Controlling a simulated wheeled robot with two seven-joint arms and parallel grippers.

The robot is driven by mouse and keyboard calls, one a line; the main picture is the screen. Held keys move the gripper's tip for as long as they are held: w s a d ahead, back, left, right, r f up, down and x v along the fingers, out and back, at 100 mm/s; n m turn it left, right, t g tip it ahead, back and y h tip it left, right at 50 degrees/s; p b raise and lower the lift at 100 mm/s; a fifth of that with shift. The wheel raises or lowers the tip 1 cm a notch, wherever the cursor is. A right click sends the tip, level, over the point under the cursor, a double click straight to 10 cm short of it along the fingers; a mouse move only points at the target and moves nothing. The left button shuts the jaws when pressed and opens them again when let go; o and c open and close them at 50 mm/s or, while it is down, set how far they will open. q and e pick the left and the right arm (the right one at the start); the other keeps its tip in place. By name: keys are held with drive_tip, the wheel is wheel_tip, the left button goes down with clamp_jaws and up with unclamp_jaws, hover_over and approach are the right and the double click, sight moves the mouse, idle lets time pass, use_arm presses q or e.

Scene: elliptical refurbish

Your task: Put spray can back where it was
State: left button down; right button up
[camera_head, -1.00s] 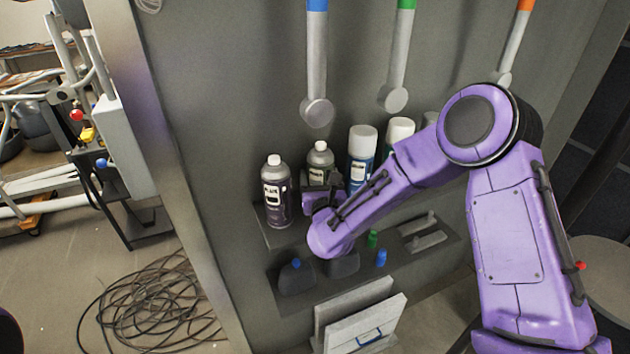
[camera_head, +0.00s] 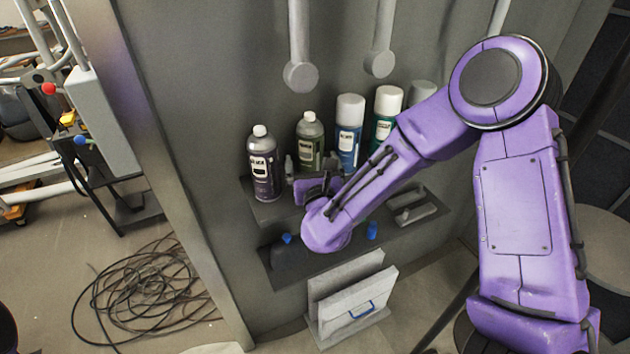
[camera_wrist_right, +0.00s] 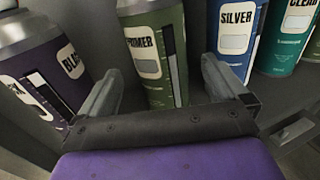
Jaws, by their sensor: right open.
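A row of spray cans stands upright on a wall shelf (camera_head: 270,212). From the left they are a dark purple BLACK can (camera_head: 263,170), an olive PRIMER can (camera_head: 310,135), a blue SILVER can (camera_head: 349,132) and a green CLEAR can (camera_head: 385,112). My right gripper (camera_head: 308,165) is open in front of the PRIMER can. In the right wrist view, the PRIMER can (camera_wrist_right: 155,60) shows between the two spread fingers, beyond their tips, and the BLACK can (camera_wrist_right: 45,75) is left of them. Neither finger clearly touches a can. My left gripper is out of view.
Grey panels (camera_head: 350,300) stand below. Metal handles hang above the cans (camera_head: 300,75). Coiled cable (camera_head: 145,295) lies on the floor at left.

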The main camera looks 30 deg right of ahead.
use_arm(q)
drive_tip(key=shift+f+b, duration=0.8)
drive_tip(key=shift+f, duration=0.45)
use_arm(e)
drive_tip(key=v, duration=0.6)
drive_tip(key=shift+s, duration=0.25)
drive_tip(key=shift+a, duration=0.15)
